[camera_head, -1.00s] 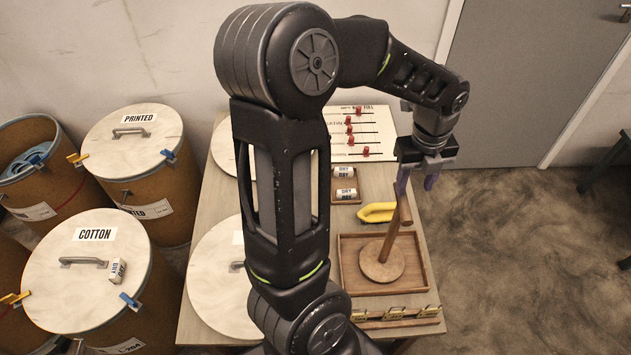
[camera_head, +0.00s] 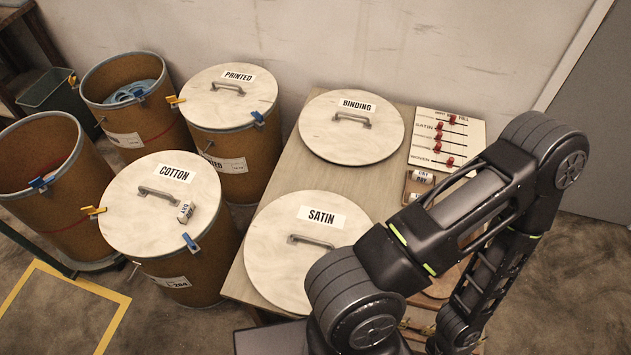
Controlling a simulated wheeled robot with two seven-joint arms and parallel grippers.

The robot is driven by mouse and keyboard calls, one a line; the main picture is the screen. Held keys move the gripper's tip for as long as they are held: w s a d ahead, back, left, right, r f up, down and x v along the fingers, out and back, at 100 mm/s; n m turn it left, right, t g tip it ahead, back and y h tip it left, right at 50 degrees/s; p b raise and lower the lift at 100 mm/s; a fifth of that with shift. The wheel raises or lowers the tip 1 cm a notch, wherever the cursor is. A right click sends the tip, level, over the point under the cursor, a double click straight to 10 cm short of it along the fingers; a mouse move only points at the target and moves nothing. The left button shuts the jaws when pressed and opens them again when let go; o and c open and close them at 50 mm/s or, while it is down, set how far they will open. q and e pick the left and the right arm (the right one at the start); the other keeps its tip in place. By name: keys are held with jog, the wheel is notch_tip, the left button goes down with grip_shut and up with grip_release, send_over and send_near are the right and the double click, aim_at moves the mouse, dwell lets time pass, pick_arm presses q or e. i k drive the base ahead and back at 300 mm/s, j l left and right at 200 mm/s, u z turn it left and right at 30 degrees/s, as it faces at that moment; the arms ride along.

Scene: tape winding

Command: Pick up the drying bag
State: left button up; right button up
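A small white drying bag (camera_head: 185,211) with a dark "DRY" label lies on the lid (camera_head: 125,213) of the COTTON drum. Two similar DRY bags, the upper one (camera_head: 422,177) and the lower one (camera_head: 411,197), lie in a small wooden tray on the table, partly behind my arm. One of my arms crosses the lower right of the view, bends at the upper right and runs back down. Neither gripper shows, so I cannot see what either holds.
Table lids marked BINDING (camera_head: 333,139) and SATIN (camera_head: 277,245) lie flat. A slider board (camera_head: 427,146) stands behind the tray. A closed PRINTED drum (camera_head: 240,159) and open drums (camera_head: 88,182) stand at left. Yellow floor tape (camera_head: 112,325) marks the lower left.

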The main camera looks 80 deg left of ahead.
aim_at(184, 215)
jog(key=u, duration=3.8)
